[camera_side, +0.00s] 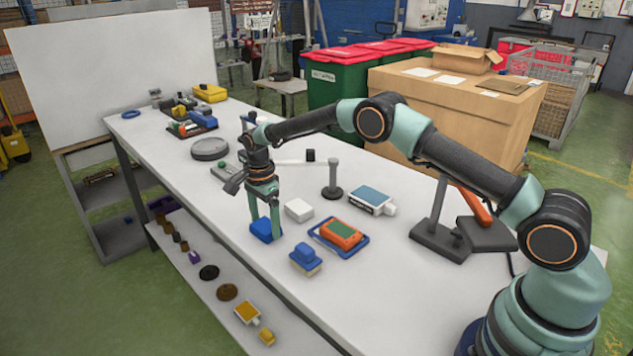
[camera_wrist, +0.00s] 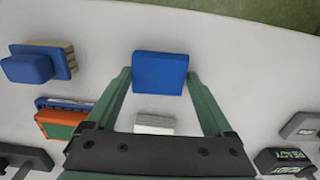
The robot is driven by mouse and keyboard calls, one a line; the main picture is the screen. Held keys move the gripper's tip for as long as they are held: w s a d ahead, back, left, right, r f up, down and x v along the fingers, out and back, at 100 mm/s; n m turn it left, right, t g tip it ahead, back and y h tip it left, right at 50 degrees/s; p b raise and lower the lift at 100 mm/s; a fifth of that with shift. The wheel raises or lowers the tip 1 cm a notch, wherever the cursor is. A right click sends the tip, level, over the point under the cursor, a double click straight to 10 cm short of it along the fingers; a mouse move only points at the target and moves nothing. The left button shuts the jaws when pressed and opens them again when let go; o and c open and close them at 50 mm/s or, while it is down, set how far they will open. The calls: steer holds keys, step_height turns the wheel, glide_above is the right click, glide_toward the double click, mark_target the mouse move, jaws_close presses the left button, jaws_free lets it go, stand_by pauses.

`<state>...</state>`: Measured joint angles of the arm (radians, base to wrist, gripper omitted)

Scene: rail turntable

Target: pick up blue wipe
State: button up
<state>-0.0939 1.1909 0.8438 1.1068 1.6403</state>
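The blue wipe (camera_side: 264,230) is a small blue block-like pad lying on the white table near its left edge. In the wrist view it (camera_wrist: 160,73) sits between the tips of my gripper (camera_wrist: 158,76), with one finger at each side and what looks like a narrow gap at each. In the side view my gripper (camera_side: 264,216) points straight down, its green fingertips low at the wipe. The fingers look open around it, and the wipe appears to rest on the table. Parts of its sides are hidden by the fingers.
A white block (camera_side: 298,210) is close to the right of the wipe. A blue-topped brush (camera_side: 305,257) and an orange device (camera_side: 341,235) on a blue tray lie nearer the camera. A grey post (camera_side: 333,180) stands behind. The table's left edge is close.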

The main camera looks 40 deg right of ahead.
mark_target(265, 224)
step_height(265, 224, up, 20)
steer(key=shift+r, duration=0.1)
stand_by(0.7)
steer(key=o, duration=0.5)
steer(key=c, duration=0.4)
